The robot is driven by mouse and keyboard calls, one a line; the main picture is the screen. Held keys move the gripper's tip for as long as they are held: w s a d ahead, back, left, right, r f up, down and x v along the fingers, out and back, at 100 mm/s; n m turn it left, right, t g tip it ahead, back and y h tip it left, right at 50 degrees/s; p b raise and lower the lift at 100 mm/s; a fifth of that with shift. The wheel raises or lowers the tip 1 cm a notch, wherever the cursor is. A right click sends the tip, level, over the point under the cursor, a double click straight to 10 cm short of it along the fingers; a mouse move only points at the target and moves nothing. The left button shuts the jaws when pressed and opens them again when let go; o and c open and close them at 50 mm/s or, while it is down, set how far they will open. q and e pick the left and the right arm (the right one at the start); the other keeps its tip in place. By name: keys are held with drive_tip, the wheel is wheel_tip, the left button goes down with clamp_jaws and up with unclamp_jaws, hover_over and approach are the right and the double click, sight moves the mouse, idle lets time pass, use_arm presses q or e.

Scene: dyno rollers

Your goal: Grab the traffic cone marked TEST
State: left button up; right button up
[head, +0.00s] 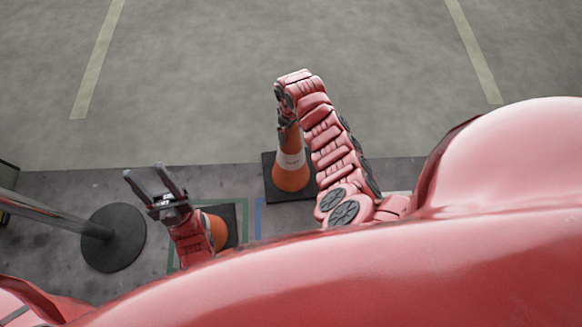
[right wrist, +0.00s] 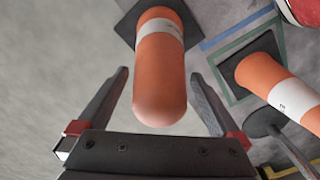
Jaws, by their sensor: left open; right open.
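An orange cone with a white band (head: 290,175) stands on a dark square base below my right gripper (head: 287,122). In the right wrist view this cone (right wrist: 160,85) lies between the spread fingers of my right gripper (right wrist: 159,74), its rounded top toward the palm. No lettering is readable on its band. A second orange cone (right wrist: 260,75) stands to the right in that view, with small dark marks on its white band, too small to read. In the head view the second cone (head: 217,232) is partly hidden by my left arm. My left gripper (head: 145,169) is open and empty.
A post with a round black base (head: 113,238) stands at the left of the head view. Green and blue tape lines (head: 259,218) mark the floor around the second cone. The grey floor (head: 290,45) beyond the cones is clear.

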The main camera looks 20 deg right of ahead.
clamp_jaws()
idle(0.4)
drive_tip(key=shift+w+r, duration=0.1)
drive_tip(key=shift+r, duration=0.1)
